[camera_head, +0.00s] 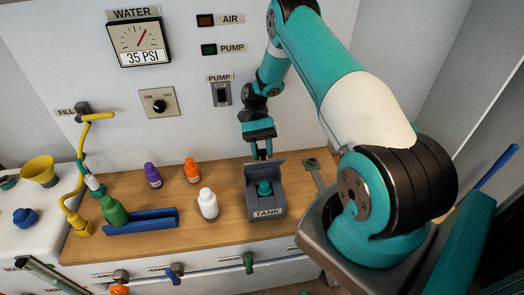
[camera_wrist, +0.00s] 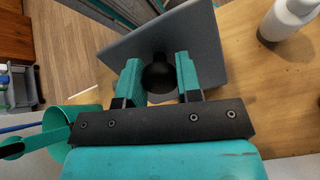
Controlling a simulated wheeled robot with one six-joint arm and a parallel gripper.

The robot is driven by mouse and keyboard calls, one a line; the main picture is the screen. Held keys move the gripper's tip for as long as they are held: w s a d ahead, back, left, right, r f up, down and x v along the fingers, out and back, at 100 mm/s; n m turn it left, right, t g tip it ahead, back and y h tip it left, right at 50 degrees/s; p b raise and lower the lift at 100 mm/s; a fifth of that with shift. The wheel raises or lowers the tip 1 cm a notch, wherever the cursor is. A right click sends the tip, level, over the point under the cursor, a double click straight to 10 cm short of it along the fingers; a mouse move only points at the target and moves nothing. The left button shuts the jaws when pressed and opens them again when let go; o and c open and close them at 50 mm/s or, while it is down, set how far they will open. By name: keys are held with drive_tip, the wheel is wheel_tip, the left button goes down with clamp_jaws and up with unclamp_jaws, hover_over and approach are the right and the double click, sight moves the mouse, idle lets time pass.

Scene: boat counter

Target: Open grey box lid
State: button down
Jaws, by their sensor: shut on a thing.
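The grey box (camera_head: 266,209), labelled TANK, stands on the wooden counter. Its grey lid (camera_head: 267,168) is raised at the back edge, so the box is open at the top and a teal cap (camera_head: 264,187) shows inside. My gripper (camera_head: 262,154) is at the back of the raised lid. In the wrist view the lid (camera_wrist: 208,40) fills the upper middle, and a round black knob (camera_wrist: 159,78) on it sits between the two teal fingers of my gripper (camera_wrist: 158,65). My gripper is shut on the knob. The box's inside is hidden in the wrist view.
A white bottle (camera_head: 208,204) stands just left of the box. Orange (camera_head: 192,170), purple (camera_head: 153,175) and green (camera_head: 114,210) bottles and a blue tray (camera_head: 150,219) are farther left. The wall panel with switches rises behind.

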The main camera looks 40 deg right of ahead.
drive_tip(key=c, duration=0.8)
unclamp_jaws()
drive_tip(key=shift+s+r+p, duration=0.1)
drive_tip(key=shift+r+p, duration=4.9)
drive_tip(key=shift+r, duration=5.05)
drive_tip(key=shift+c, duration=0.4)
